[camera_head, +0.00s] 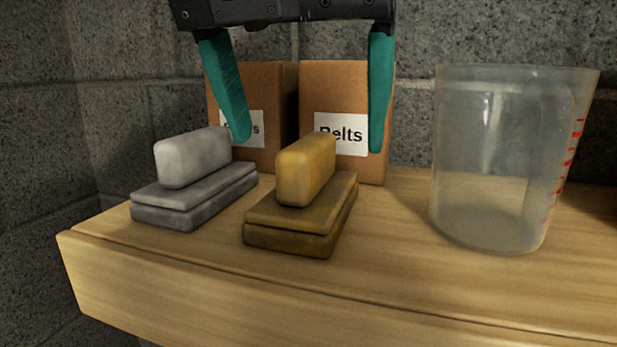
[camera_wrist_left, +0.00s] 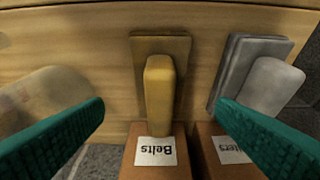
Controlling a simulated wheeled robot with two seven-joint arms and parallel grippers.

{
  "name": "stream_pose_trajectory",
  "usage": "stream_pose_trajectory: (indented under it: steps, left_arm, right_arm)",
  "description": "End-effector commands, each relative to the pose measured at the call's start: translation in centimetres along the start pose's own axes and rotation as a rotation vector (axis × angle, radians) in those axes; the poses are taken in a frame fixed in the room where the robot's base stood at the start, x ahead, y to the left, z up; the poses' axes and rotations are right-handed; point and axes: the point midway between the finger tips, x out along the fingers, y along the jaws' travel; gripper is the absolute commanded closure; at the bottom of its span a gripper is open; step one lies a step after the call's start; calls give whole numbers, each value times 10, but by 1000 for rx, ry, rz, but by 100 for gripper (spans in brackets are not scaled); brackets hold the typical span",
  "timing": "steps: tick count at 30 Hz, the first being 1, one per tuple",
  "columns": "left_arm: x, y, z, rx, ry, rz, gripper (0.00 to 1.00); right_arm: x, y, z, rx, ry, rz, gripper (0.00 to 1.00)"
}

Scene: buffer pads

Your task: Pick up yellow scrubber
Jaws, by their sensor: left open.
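The yellow scrubber (camera_head: 298,222) stands on the wooden shelf, a flat layered base with a rounded block handle on top. In the left wrist view the yellow scrubber (camera_wrist_left: 159,90) lies between the fingers, near the middle of the picture. My left gripper (camera_head: 308,145) is open and empty, with teal fingers pointing down above and around the scrubber's handle, not visibly touching it. It also shows in the left wrist view (camera_wrist_left: 160,108), with its fingers wide apart. My right gripper is not in view.
A grey scrubber (camera_head: 188,195) stands close on the left. Two cardboard boxes stand behind, one labelled Belts (camera_head: 345,100), the other box (camera_head: 262,85) partly covered by a finger. A clear measuring jug (camera_head: 490,170) stands right. The wooden shelf (camera_head: 400,240) is clear between scrubber and jug.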

Motion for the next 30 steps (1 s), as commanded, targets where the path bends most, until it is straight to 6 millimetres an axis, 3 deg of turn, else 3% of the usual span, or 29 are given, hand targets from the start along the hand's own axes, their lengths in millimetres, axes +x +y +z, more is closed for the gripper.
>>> stream_pose_trajectory:
  steps: [9,16,24,30]
  left_arm:
    - [24,-2,-4,2,-4,-1,20]
    - [53,-2,-4,-1,-2,1,20]
    - [57,-1,-3,-1,0,2,20]
    - [57,-1,-3,-1,0,2,53]
  right_arm:
    - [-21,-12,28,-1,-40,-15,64]
    - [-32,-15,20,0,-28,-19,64]
    - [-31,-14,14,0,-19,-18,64]
    - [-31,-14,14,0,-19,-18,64]
